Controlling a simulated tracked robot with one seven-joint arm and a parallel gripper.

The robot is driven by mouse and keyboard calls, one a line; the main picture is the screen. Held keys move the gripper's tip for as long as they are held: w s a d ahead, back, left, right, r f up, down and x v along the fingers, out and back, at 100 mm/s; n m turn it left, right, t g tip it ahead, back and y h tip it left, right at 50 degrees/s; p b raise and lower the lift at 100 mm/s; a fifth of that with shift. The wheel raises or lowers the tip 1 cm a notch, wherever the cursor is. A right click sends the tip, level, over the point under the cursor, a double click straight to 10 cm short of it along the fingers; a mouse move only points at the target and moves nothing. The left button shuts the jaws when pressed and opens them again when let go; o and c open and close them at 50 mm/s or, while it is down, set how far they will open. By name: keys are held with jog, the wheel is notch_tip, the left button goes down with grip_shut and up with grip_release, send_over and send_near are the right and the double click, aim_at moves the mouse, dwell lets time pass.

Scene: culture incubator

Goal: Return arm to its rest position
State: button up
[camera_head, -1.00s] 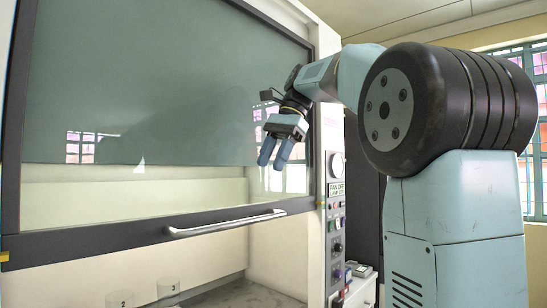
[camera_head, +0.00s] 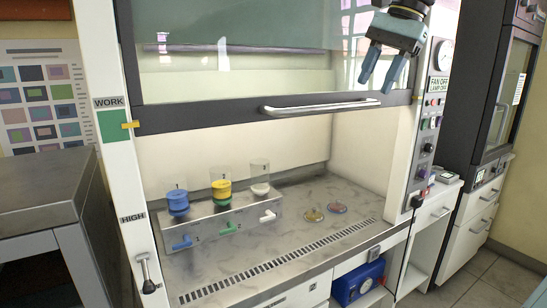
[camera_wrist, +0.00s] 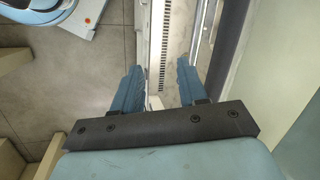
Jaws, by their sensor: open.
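My gripper (camera_head: 383,68) hangs at the upper right in the head view, in front of the glass sash and above the right end of its handle bar. Its two blue fingers point down, apart, with nothing between them. In the wrist view my gripper (camera_wrist: 160,88) also shows both blue fingers spread and empty, with the bench edge and floor far below. Most of my arm is outside the head view.
The hood's sash (camera_head: 250,125) is partly raised, with a metal handle (camera_head: 320,106). A control panel (camera_head: 433,125) is at right. A grey cabinet (camera_head: 40,190) is at left.

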jog(key=s+d+f+n+t+h, duration=0.1)
jog(key=s+f+n+t, duration=0.1)
jog(key=s+f+n, duration=0.2)
jog(key=s+d+f+n+t+h, duration=0.1)
jog(key=s+f+n, duration=0.3)
jog(key=s+f, duration=0.5)
notch_tip(320, 180, down, 10)
jog(key=shift+s+d+r+n+t+h, duration=0.25)
jog(key=shift+s+n+t+h, duration=0.2)
jog(key=shift+h, duration=0.25)
jog(key=shift+w, duration=0.1)
